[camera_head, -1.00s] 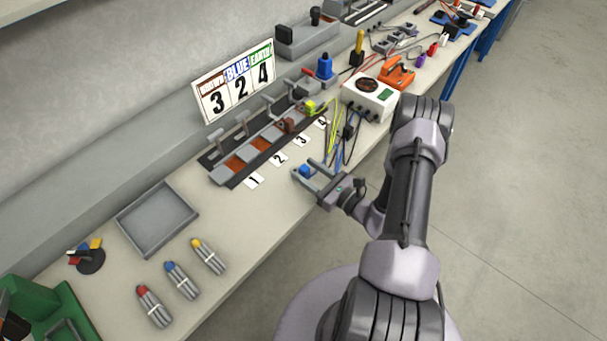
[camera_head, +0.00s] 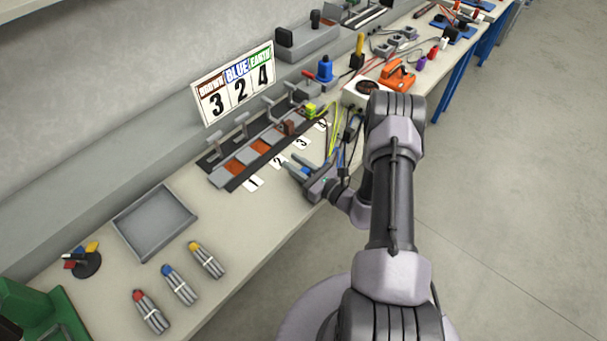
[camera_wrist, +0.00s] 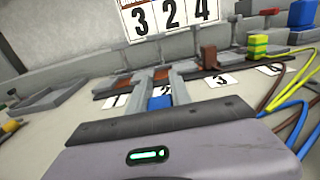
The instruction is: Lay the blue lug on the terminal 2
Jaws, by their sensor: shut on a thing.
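My gripper (camera_head: 294,166) is shut on the blue lug (camera_wrist: 160,103), in front of the terminal block. In the wrist view the lug shows between the two fingers (camera_wrist: 155,78), low and near the palm. The fingers point toward the block. Terminal 2 (camera_head: 260,145) has a bare copper-coloured pad, and its label 2 (camera_head: 279,160) lies in front of it. In the wrist view its pad (camera_wrist: 161,73) shows just beyond the fingers, which partly cover it. The lug is apart from the pad. Its exact height above the bench is hard to tell.
Terminal 3 holds a brown lug (camera_head: 288,127) and terminal 4 a yellow-green lug (camera_head: 310,111). Terminal 1 (camera_head: 235,167) is bare. Raised grey levers stand behind the pads. Loose wires (camera_wrist: 292,112) hang right of my gripper. A grey tray (camera_head: 154,225) lies left.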

